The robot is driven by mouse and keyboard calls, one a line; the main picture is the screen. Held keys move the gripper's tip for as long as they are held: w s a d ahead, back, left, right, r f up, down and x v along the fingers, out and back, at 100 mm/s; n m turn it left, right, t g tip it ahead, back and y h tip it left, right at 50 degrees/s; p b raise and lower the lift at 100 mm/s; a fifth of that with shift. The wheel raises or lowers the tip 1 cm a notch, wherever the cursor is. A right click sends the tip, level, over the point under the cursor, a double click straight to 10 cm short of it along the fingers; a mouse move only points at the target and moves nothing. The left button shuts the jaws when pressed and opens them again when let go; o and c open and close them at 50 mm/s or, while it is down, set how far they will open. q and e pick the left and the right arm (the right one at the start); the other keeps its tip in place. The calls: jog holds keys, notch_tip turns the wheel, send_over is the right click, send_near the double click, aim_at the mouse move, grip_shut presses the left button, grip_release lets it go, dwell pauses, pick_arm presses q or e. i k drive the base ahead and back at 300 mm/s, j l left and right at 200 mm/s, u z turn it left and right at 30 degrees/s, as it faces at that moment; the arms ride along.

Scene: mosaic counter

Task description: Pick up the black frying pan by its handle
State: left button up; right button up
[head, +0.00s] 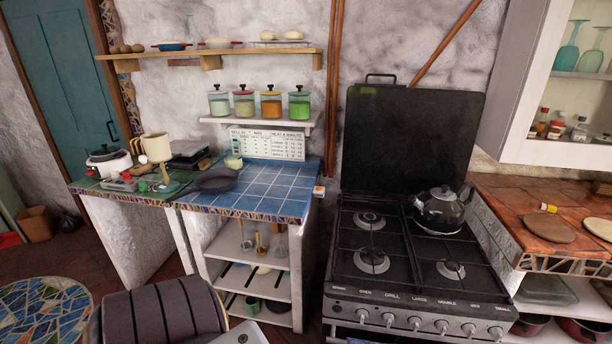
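The black frying pan (216,181) lies on the blue-tiled counter (262,191), near its left side. It looks small and dark from here. Neither of my grippers shows in the head view, so nothing can be seen touching the pan.
A black stove (412,262) with a dark kettle (441,207) stands right of the counter. Left of the pan are a beige stand mixer (157,147) and a white cooker (108,162). A dark ribbed object (160,314) and a mosaic table (40,312) are in front. The tiles right of the pan are clear.

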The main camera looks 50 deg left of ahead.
aim_at(221, 181)
jog(key=u, duration=2.45)
